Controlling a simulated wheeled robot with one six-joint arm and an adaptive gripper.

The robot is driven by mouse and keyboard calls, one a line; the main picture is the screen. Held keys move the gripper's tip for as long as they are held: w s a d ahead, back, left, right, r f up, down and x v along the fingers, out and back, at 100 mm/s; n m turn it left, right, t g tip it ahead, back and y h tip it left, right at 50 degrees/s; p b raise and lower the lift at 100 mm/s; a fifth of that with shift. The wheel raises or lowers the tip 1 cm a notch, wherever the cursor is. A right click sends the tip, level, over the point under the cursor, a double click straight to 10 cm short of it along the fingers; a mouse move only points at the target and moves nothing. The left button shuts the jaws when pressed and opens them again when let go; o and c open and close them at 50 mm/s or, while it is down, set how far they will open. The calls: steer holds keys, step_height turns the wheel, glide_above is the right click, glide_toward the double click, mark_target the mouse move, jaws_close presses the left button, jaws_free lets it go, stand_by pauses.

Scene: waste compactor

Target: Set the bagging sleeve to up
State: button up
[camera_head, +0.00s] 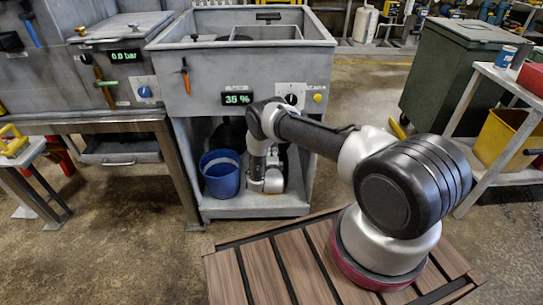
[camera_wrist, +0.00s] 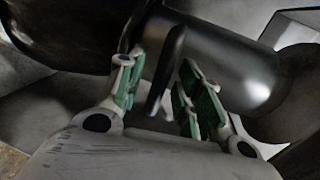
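In the wrist view, my gripper (camera_wrist: 163,88) has its green-padded fingers apart. A slim dark lever (camera_wrist: 168,66) stands between them, with a visible gap to the pads on either side. Beyond it lies a dark, shiny metal cylinder (camera_wrist: 225,62), which may be the bagging sleeve; its setting cannot be read. In the head view, my arm reaches into the open lower bay of the grey compactor (camera_head: 245,68). My fingers are hidden there behind the arm. A dark rounded shape (camera_head: 229,134) shows at the top of the bay, partly covered.
A blue bucket (camera_head: 220,176) stands in the bay, left of my wrist. The compactor front has a 35 % display (camera_head: 237,98), a knob and an orange-handled lever (camera_head: 185,76). A steel table stands left; a shelf with a yellow bin (camera_head: 503,137) stands right.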

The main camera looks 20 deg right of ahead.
steer(key=shift+w, duration=0.15)
jaws_close()
step_height(320, 180, up, 15)
stand_by(0.4)
steer(key=shift+f, duration=0.1)
jaws_free()
steer(key=shift+f, duration=0.1)
